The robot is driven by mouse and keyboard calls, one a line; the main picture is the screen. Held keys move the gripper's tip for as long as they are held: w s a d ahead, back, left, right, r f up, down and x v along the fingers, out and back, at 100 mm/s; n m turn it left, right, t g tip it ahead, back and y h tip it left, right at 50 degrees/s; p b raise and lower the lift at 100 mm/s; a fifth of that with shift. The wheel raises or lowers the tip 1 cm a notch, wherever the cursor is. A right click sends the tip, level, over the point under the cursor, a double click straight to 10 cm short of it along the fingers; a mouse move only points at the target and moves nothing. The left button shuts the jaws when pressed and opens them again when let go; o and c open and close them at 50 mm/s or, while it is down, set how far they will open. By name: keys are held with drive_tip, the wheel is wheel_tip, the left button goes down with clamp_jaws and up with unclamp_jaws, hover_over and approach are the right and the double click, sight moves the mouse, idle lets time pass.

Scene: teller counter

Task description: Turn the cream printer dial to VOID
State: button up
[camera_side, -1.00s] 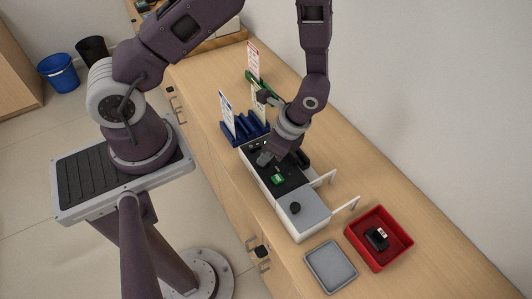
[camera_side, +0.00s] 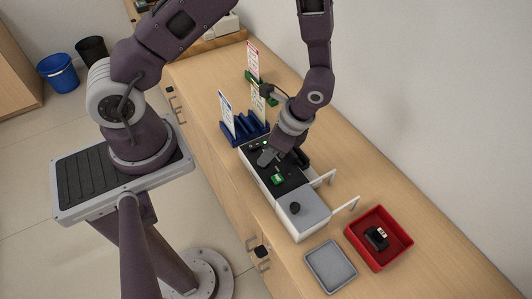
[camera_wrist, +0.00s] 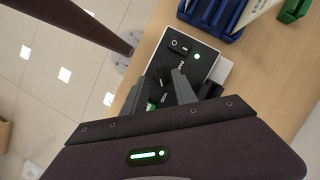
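The cream printer (camera_side: 301,232) sits on the counter, with a black top panel (camera_side: 292,180) and a grey section at its near end. A round black knob (camera_side: 295,208) stands on the grey section. My gripper (camera_side: 264,160) is low over the far part of the black panel. In the wrist view my gripper (camera_wrist: 160,75) is open, its fingers apart, with a small dark control (camera_wrist: 164,82) showing between them. I cannot tell whether the fingers touch it.
A green-lit element (camera_side: 278,179) is on the panel near my gripper. Blue racks (camera_side: 236,134) with upright cards stand close behind the printer. Two white bars (camera_side: 345,207) stick out on its right. A grey tray (camera_side: 331,267) and a red bin (camera_side: 374,261) holding a black item lie in front.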

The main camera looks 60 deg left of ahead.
drive_tip(key=v, duration=0.5)
drive_tip(key=shift+d+r, duration=0.1)
drive_tip(key=shift+r, duration=0.1)
drive_tip(key=shift+w, duration=0.1)
wheel_tip(320, 180, up, 15)
drive_tip(key=s+a+n+t+h, duration=0.1)
drive_tip(key=s+a+n+t, duration=0.15)
drive_tip(key=n, duration=0.25)
drive_tip(key=s+d+r+n+t+h, duration=0.1)
drive_tip(key=s+r+n+t+h, duration=0.1)
drive_tip(key=s+r+n+t, duration=0.3)
drive_tip(key=s+r+t, duration=0.1)
drive_tip(key=s+r, duration=0.3)
drive_tip(key=r, duration=0.1)
drive_tip(key=shift+s, duration=0.2)
